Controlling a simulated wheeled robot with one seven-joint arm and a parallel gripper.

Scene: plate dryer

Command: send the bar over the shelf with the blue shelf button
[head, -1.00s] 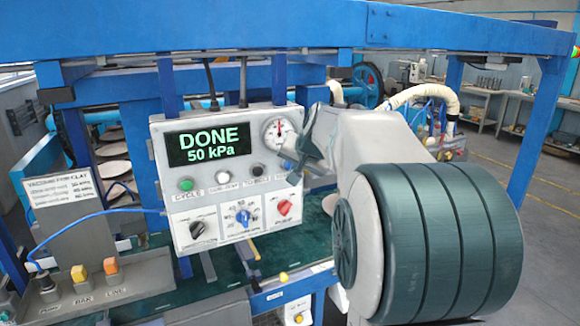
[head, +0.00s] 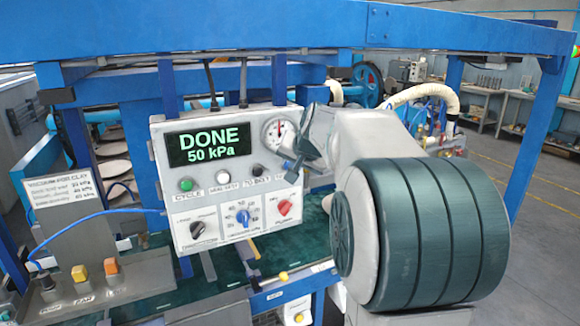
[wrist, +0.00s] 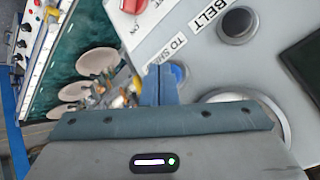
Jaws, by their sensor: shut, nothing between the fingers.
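The control panel (head: 212,196) is a grey box whose screen (head: 208,146) reads DONE, 50 kPa. Its button row shows a green button (head: 186,185), a white one (head: 222,177) and a black one (head: 257,170). The blue shelf button (wrist: 178,72) shows only in part in the wrist view, right behind my fingers beside a partly covered "TO SH" label; my gripper hides it in the head view. My gripper (wrist: 160,80) is shut and empty, its tips at that button; I cannot tell whether they touch. It also shows in the head view (head: 291,173). I cannot make out the bar.
Below the buttons are a black knob (head: 197,229), a blue one (head: 243,217) and a red one (head: 284,207). A pressure gauge (head: 279,132) is at the panel's upper right. A blue beam (head: 200,30) crosses above. Plates (wrist: 97,60) lie beyond the panel.

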